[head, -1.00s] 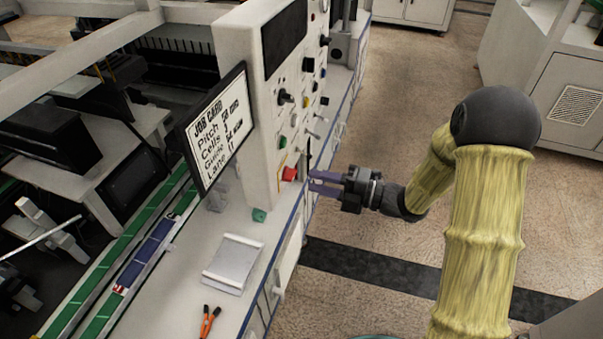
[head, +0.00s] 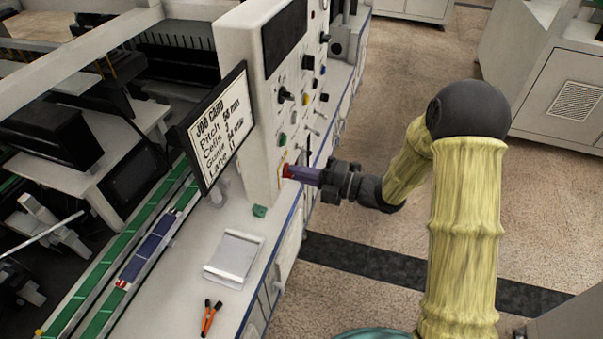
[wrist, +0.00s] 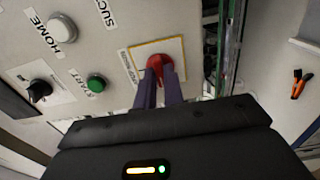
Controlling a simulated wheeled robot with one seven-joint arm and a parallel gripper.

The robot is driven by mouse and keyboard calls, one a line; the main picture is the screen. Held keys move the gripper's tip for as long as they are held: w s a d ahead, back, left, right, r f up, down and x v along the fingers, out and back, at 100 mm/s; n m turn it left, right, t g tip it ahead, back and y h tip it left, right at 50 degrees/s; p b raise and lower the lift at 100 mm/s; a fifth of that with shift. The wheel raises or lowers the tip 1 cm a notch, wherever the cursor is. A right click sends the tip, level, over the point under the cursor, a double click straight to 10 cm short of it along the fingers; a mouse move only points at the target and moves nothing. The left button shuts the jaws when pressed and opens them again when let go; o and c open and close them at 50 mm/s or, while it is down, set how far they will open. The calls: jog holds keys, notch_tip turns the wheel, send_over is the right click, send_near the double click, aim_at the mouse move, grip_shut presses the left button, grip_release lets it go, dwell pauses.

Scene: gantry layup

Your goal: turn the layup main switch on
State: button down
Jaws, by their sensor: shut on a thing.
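The main switch is a red knob on a yellow-edged plate, low on the white control panel (head: 236,100). In the wrist view the red knob (wrist: 155,62) sits between the tips of my gripper (wrist: 160,78), which is shut on it. In the head view my gripper (head: 300,174) reaches the panel from the right, and its fingers hide most of the red knob (head: 287,171). The label beside the plate is partly hidden by the fingers. I cannot read the knob's on or off position.
In the wrist view a green START button (wrist: 96,84), a white HOME button (wrist: 62,28) and a black selector (wrist: 39,91) are left of the knob. The job card (head: 218,130) stands left of the panel. Orange-handled pliers (head: 210,318) and a grey tray (head: 233,257) lie on the bench.

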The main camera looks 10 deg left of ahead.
jog(key=shift+m, duration=0.4)
jog(key=shift+m+p, duration=2)
jog(key=shift+m, duration=6.7)
jog(key=c, duration=1.5)
grip_release()
